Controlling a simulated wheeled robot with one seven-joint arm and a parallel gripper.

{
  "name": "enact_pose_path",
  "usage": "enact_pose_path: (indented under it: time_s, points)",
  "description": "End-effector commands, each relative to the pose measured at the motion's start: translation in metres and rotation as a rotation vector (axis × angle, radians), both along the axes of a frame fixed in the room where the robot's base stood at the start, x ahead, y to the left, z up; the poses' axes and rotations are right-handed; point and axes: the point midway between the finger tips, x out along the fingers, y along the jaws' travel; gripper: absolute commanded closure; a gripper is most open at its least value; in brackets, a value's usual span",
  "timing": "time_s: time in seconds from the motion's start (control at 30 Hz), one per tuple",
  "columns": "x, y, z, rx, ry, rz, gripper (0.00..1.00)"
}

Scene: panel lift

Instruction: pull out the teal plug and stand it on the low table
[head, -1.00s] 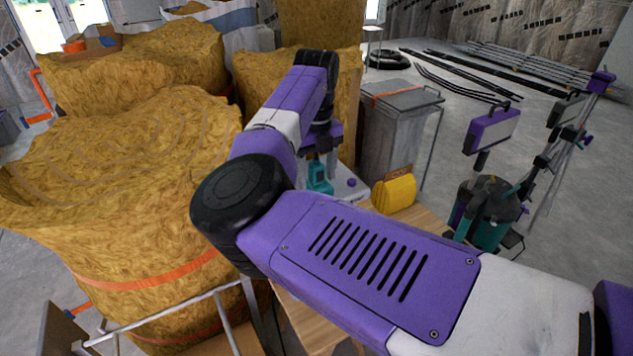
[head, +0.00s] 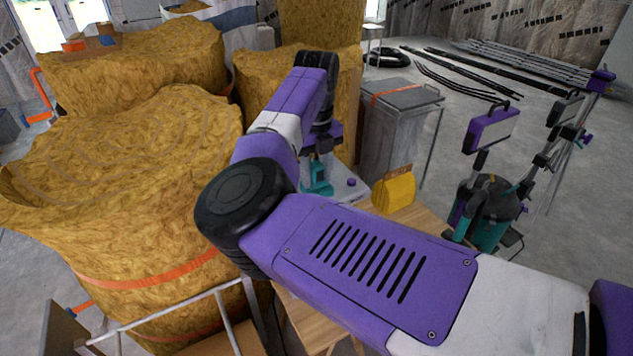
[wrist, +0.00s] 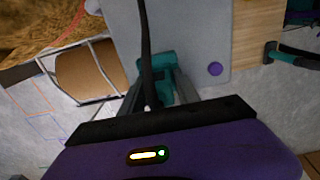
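The teal plug (head: 318,178) is below my gripper at the pale grey panel (head: 345,190) in the head view. In the wrist view, teal (wrist: 155,64) shows between and just beyond the fingers of my gripper (wrist: 158,82). The fingers stand on either side of the teal part; I cannot tell whether they press on it. A black cable (wrist: 145,45) crosses in front of it. The plug's lower end is not clear. The wooden low table (head: 425,220) is right of the panel, partly hidden by my arm.
A yellow bag (head: 395,193) stands on the table near the panel. A purple button (wrist: 214,69) sits on the panel. Large straw-coloured bales (head: 120,190) crowd the left, with a grey bin (head: 390,125) behind. A teal and black canister (head: 487,215) stands at right.

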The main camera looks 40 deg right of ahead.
Motion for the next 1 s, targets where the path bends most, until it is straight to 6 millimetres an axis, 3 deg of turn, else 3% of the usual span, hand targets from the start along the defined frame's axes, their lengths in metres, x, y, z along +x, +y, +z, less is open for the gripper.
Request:
enact_pose_path:
  time_s: [0.03, 0.17, 1.0]
  points:
    - [0.000, 0.000, 0.000, 0.000, 0.000, 0.000, 0.75]
    - [0.000, 0.000, 0.000, 0.000, 0.000, 0.000, 1.00]
    - [0.000, 0.000, 0.021, 0.000, 0.000, 0.000, 1.00]
